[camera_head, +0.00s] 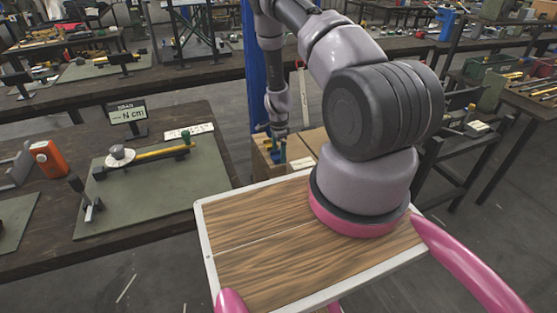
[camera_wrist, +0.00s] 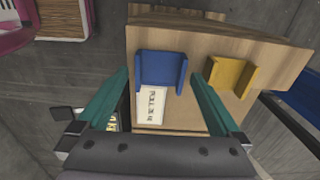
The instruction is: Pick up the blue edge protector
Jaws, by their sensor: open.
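The blue edge protector (camera_wrist: 162,68) is a U-shaped channel piece on top of a wooden box (camera_wrist: 210,47) in the wrist view. My gripper (camera_wrist: 160,76) is open, with its two teal fingers reaching to either side of the blue edge protector. I cannot tell whether the fingers touch it. A white printed label (camera_wrist: 150,106) lies just below the blue piece. In the head view my gripper (camera_head: 277,153) points down over the wooden box (camera_head: 308,145); the blue piece cannot be made out there.
A yellow edge protector (camera_wrist: 232,75) sits to the right of the blue one, close to my right finger. In the head view a blue post (camera_head: 257,85) stands behind the gripper. A workbench (camera_head: 40,240) with a green mat (camera_head: 150,205) is to the left.

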